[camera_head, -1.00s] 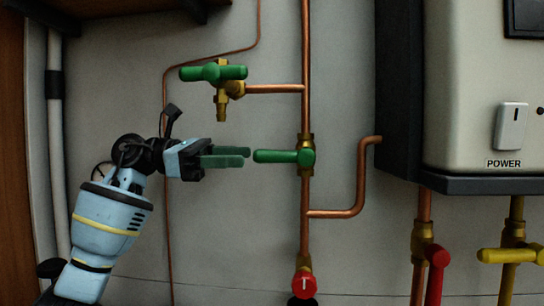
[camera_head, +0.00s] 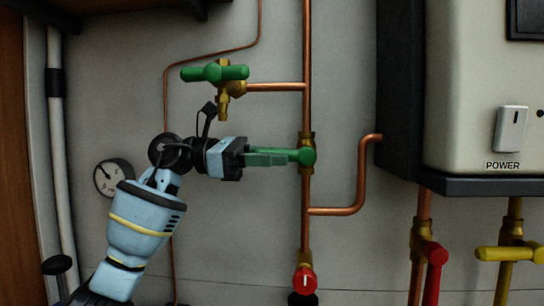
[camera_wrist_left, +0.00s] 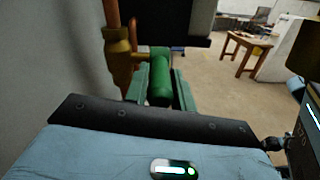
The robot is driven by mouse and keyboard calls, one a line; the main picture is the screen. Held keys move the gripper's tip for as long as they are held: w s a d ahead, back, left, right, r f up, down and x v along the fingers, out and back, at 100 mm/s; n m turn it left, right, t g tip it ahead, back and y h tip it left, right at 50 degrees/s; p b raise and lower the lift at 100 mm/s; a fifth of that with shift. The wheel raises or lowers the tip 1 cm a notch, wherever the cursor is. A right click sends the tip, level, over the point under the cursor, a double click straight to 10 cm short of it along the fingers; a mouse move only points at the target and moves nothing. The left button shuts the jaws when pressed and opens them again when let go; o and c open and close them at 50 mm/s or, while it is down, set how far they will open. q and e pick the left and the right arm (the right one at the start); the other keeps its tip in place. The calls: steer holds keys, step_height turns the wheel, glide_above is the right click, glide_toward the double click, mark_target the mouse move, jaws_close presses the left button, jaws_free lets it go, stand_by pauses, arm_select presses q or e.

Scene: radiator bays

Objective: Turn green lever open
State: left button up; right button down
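The green lever (camera_head: 305,156) sits on a brass valve on the vertical copper pipe, its handle pointing left, level. My left gripper (camera_head: 268,158) reaches in from the left, with its green fingers along the handle. In the left wrist view the lever (camera_wrist_left: 159,80) lies between the two fingers of the gripper (camera_wrist_left: 160,92), with a finger on each side. The fingers are apart, and a small gap seems to show beside the handle. A second green handle (camera_head: 214,73) sits on a brass tap higher up to the left. My right gripper is not in view.
A red knob (camera_head: 304,280) is low on the same copper pipe (camera_head: 306,230). The boiler (camera_head: 470,90) stands at the right, with a red lever (camera_head: 436,262) and a yellow lever (camera_head: 508,255) below. A gauge (camera_head: 112,177) is on the wall behind my arm.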

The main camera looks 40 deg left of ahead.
mark_target(302, 163)
arm_select(q)
jaws_close()
steer(key=shift+f, duration=0.1)
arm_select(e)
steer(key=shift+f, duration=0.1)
